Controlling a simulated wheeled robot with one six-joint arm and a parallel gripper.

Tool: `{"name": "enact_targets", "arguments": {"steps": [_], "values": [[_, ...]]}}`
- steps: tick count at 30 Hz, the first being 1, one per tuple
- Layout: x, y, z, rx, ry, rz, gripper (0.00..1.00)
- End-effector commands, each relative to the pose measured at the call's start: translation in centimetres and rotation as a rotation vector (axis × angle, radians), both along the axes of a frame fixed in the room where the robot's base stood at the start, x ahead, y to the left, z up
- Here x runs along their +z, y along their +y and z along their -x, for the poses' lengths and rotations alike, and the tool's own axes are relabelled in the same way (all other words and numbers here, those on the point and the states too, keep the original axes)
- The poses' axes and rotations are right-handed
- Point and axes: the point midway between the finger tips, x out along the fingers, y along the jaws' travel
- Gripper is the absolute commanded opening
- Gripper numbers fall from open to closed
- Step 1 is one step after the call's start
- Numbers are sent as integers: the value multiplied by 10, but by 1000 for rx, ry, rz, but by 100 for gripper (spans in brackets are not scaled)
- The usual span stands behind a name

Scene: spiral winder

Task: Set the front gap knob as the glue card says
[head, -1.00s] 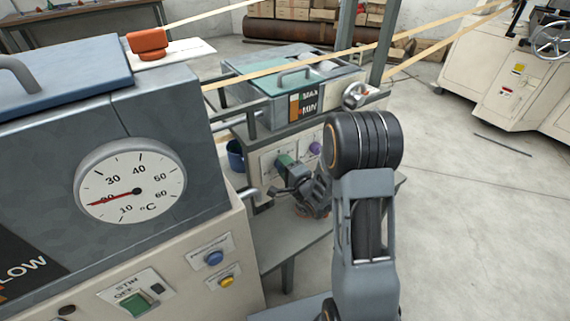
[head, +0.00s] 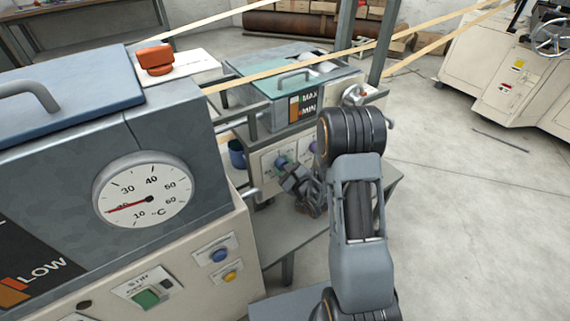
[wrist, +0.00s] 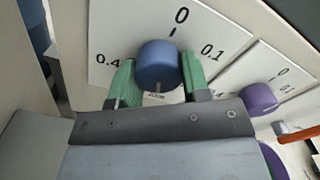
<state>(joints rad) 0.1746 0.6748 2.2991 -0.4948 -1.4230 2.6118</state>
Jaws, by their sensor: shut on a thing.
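A blue knob (wrist: 158,64) sits on a white dial plate (wrist: 125,28) marked 0, 0.1 and 0.4 in the wrist view. A pale mark shows near the knob's lower edge, away from the 0 at the top. My gripper (wrist: 158,84) has its green pads on both sides of this knob and is shut on it. The plate's lower part and its label are mostly hidden by my gripper. In the head view my gripper (head: 284,168) is at the left dial of the glue unit's front panel. No readable glue card shows.
A purple knob (wrist: 259,97) with a similar dial sits to the right; it also shows in the head view (head: 313,148). The MAX/MIN gauge (head: 302,105) is above. A blue cup (head: 237,154) stands left of the panel. The temperature cabinet (head: 75,160) fills the near left.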

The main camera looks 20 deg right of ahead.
Motion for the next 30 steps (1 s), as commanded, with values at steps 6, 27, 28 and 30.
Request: {"name": "enact_targets", "arguments": {"steps": [6,27,28,30], "values": [[1,0,0,-2,48,-151,20],[0,1,0,-1,106,-332,20],[0,1,0,-1,106,-332,20],[0,1,0,-1,106,-332,20]]}}
